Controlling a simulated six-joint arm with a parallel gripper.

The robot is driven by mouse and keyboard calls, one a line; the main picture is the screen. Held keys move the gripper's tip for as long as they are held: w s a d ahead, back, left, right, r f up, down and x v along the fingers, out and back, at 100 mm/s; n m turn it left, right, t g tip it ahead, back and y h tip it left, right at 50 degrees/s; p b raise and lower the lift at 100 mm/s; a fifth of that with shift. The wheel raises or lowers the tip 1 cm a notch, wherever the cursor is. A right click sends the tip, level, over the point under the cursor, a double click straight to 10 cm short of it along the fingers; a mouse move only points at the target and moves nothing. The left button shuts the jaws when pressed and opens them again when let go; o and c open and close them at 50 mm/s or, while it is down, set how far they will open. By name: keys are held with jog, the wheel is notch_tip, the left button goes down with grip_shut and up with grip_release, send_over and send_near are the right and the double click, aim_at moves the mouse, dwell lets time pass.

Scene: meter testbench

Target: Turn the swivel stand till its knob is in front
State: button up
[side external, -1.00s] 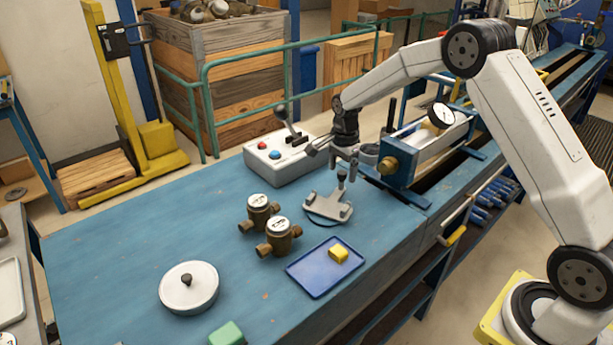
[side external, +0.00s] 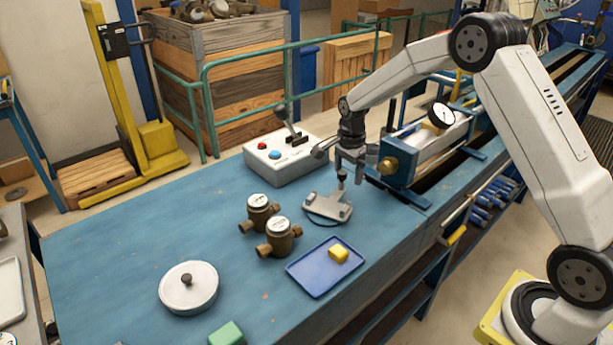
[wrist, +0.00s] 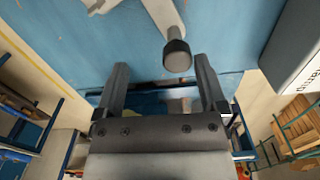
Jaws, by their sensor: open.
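The swivel stand (side external: 326,208) is a light grey plate on a dark round base, on the blue bench near its right edge. Its upright dark knob (side external: 342,174) is at the plate's back right end. My gripper (side external: 350,172) is right at the knob, pointing down; the overlap hides whether they touch. In the wrist view my gripper (wrist: 161,62) is open, with the dark knob (wrist: 177,55) near the fingertips, closer to the right finger. The grey stand (wrist: 164,12) is cut off by the top edge there.
A control box (side external: 283,160) with a lever stands behind left of the stand. Two brass meters (side external: 278,237) stand at its front left, a blue tray (side external: 312,281) with a yellow block in front. A gauge fixture (side external: 425,150) is close at right.

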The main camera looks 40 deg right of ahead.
jog(key=shift+s, duration=0.15)
jog(key=shift+s+d, duration=0.1)
jog(key=shift+s, duration=0.45)
jog(key=shift+s, duration=0.65)
